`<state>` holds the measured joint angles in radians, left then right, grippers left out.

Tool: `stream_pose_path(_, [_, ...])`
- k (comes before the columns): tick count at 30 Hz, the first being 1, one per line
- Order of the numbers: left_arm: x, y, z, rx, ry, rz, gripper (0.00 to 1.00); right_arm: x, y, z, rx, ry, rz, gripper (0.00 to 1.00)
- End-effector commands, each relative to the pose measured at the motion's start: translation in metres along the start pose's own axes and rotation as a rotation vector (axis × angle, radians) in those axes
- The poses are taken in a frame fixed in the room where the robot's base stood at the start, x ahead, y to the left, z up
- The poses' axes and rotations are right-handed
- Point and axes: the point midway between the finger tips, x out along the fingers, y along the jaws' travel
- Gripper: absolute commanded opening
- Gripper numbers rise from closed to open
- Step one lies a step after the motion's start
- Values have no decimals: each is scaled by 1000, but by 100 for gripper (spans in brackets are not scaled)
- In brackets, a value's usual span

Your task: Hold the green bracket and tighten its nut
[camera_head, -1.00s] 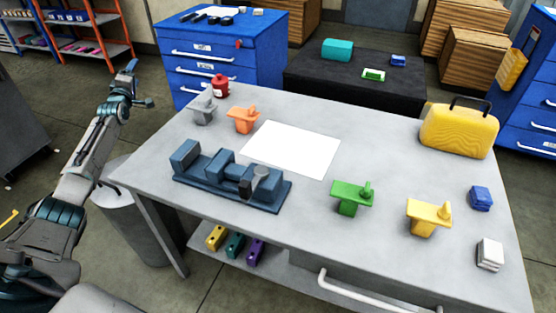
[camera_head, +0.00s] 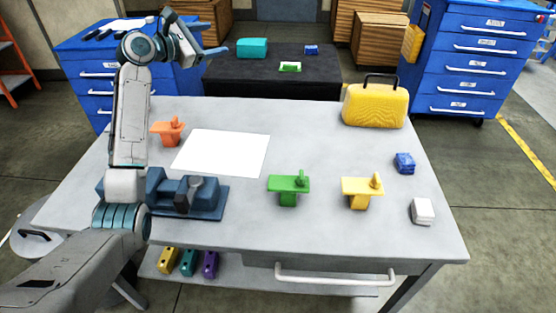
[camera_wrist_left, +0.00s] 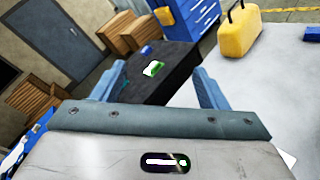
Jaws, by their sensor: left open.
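The green bracket (camera_head: 288,189) stands on the grey table, right of the blue jig and left of the yellow bracket. A small green knob-like part, perhaps its nut, sits on its top plate. My left gripper (camera_head: 200,35) is raised over the far left of the table, well away from the green bracket. In the left wrist view its two blue fingers (camera_wrist_left: 160,85) are spread apart with nothing between them. The green bracket is not in the left wrist view. My right gripper is not in view.
A blue jig (camera_head: 210,204) is partly hidden by my left arm. An orange bracket (camera_head: 168,131), white sheet (camera_head: 222,153), yellow bracket (camera_head: 362,192), yellow case (camera_head: 375,107), blue block (camera_head: 404,162) and white block (camera_head: 422,211) are on the table. The front middle is clear.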

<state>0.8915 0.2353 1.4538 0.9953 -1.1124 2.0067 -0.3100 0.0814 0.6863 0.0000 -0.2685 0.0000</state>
Motion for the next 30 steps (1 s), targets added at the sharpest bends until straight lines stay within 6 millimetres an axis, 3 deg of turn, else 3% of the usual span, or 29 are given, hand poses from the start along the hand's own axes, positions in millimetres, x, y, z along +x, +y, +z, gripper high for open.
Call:
stream_pose_path(1, [8, -21, 24, -23, -26, -67, 67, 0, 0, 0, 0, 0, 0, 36])
stream_pose_path(3, [17, -57, 45, -54, -34, -178, 67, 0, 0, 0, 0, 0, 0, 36])
stream_pose_path(6, [26, -116, 53, -88, -1, -345, 67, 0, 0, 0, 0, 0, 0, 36])
stream_pose_path(12, [26, -230, 16, -120, 142, -630, 67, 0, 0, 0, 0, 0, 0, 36])
stream_pose_path(15, [19, -276, -4, -131, 208, -742, 67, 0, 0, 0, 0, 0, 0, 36])
stream_pose_path(21, [4, -335, -30, -146, 294, -896, 67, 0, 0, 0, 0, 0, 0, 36])
stream_pose_path(26, [0, -355, -38, -152, 318, -942, 67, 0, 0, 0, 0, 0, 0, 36])
stream_pose_path(30, [10, -372, -42, -154, 319, -950, 67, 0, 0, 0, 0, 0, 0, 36])
